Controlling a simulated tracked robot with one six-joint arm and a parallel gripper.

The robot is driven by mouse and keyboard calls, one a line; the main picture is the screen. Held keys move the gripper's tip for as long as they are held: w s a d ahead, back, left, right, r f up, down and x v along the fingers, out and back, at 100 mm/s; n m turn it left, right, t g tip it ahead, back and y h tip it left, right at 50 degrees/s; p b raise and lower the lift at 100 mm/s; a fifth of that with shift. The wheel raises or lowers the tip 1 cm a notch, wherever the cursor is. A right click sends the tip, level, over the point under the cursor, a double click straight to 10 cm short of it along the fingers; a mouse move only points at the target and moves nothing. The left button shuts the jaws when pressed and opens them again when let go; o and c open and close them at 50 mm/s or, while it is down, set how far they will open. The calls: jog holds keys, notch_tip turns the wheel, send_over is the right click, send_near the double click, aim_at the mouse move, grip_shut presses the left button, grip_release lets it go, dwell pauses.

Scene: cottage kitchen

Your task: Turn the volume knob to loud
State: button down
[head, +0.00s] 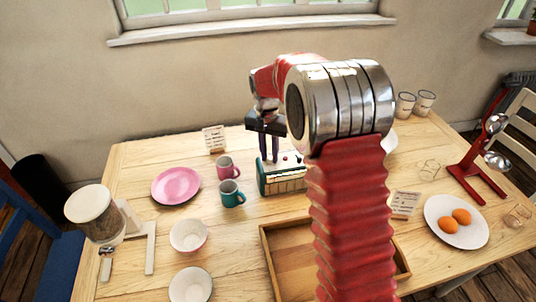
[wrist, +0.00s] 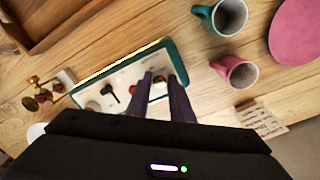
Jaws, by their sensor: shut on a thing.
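A teal radio-like box (head: 286,184) with a pale top panel stands near the middle of the wooden table. In the wrist view the box's panel (wrist: 122,78) carries several small controls, among them a dark knob with a pointer (wrist: 108,90) and a pale round one (wrist: 93,106). My gripper (wrist: 160,78) reaches down onto the panel's right part, and it also shows in the head view (head: 269,158). Its two dark fingers are shut on a small knob (wrist: 159,79), mostly hidden between them. The panel's lettering is too small to read, so I cannot tell the knob's setting.
A pink mug (head: 225,170) and a teal mug (head: 231,194) stand close left of the box. A pink plate (head: 176,186) lies farther left. A wooden tray (head: 268,250) is in front. Small brass-coloured objects (wrist: 38,94) stand beside the box.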

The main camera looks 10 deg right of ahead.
jog(key=shift+d+m, duration=0.15)
jog(key=shift+m, duration=1.25)
jog(key=c, duration=1.6)
grip_release()
jog(key=shift+o, duration=0.2)
jog(key=shift+r, duration=0.1)
notch_tip(320, 180, up, 14)
jog(key=shift+w+a+f, duration=0.25)
jog(key=shift+w+a, duration=0.05)
jog(key=shift+a, duration=0.05)
